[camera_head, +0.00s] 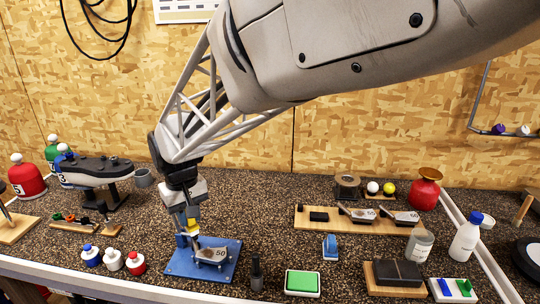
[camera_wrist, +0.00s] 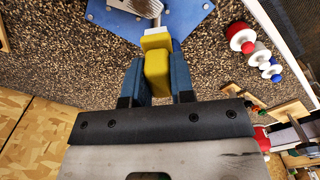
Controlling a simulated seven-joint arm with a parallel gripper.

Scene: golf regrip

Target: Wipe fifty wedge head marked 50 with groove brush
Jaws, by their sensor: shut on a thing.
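The wedge head marked 50 (camera_head: 212,254) lies on a blue plate (camera_head: 182,265) at the front centre-left of the bench. Its grooved grey face (camera_wrist: 143,6) shows at the top of the wrist view, with the blue plate (camera_wrist: 106,18) around it. My gripper (camera_head: 188,221) points down above the plate's back-left part. In the wrist view my gripper (camera_wrist: 157,78) is shut on a yellow-handled tool (camera_wrist: 156,68), apparently the groove brush. The tool's lower end is at the left end of the wedge head; I cannot tell whether they touch. Its bristles are hidden.
Blue, white and red bottles (camera_head: 113,260) stand left of the plate. A small dark bottle (camera_head: 256,275) and a green pad (camera_head: 302,282) stand right. A wooden board (camera_head: 319,226) with more club heads lies behind. A shoe on a stand (camera_head: 100,168) is back left.

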